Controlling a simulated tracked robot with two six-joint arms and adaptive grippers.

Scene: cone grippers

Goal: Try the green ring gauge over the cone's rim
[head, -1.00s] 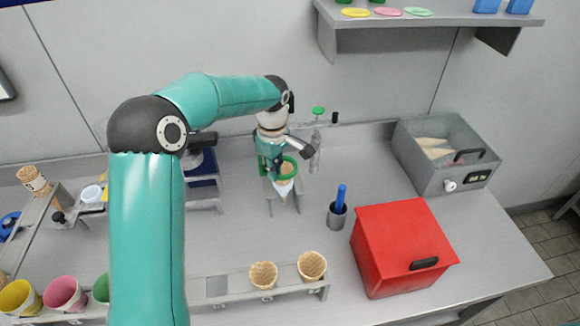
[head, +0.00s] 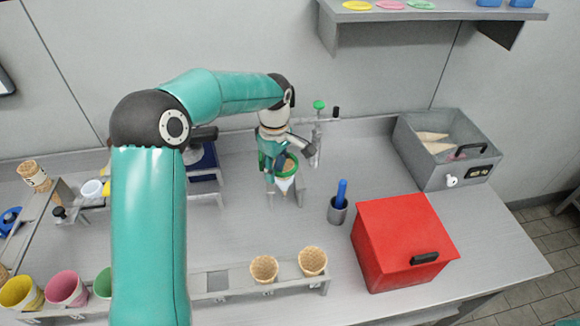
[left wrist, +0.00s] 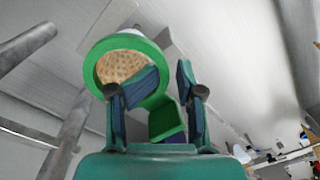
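The green ring gauge (head: 292,159) surrounds the mouth of a waffle cone (head: 286,171), which stands tip down in a small metal holder (head: 299,187). A white sleeve covers the cone's lower part. In the left wrist view the green ring (left wrist: 99,52) frames the waffle texture of the cone (left wrist: 118,66). My left gripper (left wrist: 168,72) is right beside the ring. Its fingers stand on either side of the ring's green tab (left wrist: 166,121), one finger overlapping the ring. Whether the pads press on the tab is unclear. My right gripper is not in view.
A blue-handled tool stands in a metal cup (head: 338,212) right of the holder. A red box (head: 385,235) and a grey bin (head: 425,174) with cones lie further right. A front rack holds two cones (head: 313,261). A green-topped bottle (head: 319,105) stands behind my gripper.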

